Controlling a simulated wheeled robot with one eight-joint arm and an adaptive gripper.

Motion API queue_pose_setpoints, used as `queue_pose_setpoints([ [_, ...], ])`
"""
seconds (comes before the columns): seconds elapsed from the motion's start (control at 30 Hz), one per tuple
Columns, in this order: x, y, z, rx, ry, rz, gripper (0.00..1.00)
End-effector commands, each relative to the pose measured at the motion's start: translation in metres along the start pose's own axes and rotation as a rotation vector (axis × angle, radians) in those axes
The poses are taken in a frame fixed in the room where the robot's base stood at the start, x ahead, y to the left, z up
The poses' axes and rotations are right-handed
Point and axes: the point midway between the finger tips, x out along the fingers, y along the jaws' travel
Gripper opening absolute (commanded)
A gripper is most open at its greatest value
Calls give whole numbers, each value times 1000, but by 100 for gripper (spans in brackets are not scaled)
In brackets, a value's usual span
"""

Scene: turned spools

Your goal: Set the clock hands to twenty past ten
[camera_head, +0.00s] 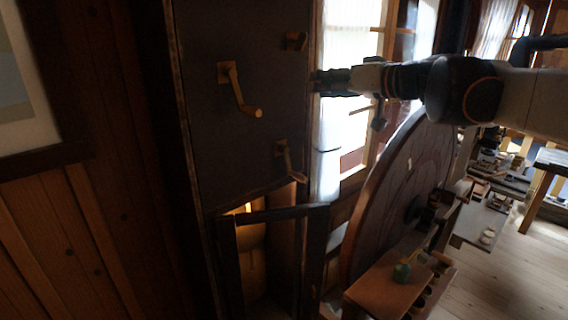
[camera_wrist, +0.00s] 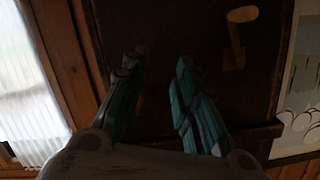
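No clock face with readable hands shows clearly in either view. A tall dark panel (camera_head: 220,150) bears three wooden crank-shaped pieces: a large one (camera_head: 237,90) at upper left, a small one (camera_head: 295,41) at upper right and another (camera_head: 287,160) lower right. I cannot tell whether any of these are the clock hands. My gripper (camera_head: 318,82) reaches in from the right to the panel's right edge. In the wrist view its two teal fingers (camera_wrist: 158,64) stand apart with nothing between them. One wooden crank (camera_wrist: 235,38) shows beyond them, at upper right and apart from the fingers.
A large round wooden disc (camera_head: 405,180) stands below my arm, with a small wooden bench (camera_head: 385,285) in front. A bright window (camera_head: 345,110) lies behind my gripper. A framed picture (camera_head: 22,95) hangs at left. Open floor (camera_head: 510,260) shows at right.

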Motion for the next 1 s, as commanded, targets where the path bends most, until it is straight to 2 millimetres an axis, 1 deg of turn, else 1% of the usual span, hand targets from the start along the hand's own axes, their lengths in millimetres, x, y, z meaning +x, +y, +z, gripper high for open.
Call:
queue_pose_setpoints([
  [0.03, 2, -1, 12, 5, -14, 1, 28],
  [0.1, 4, -2, 25, 14, -35, 5, 28],
  [0.47, 10, -8, 90, 55, -140, 31, 28],
  [0.7, 9, -20, 130, 91, -215, 27, 28],
  [0.9, 6, -28, 156, 117, -268, 27, 28],
  [1.0, 5, -31, 164, 125, -285, 26, 28],
])
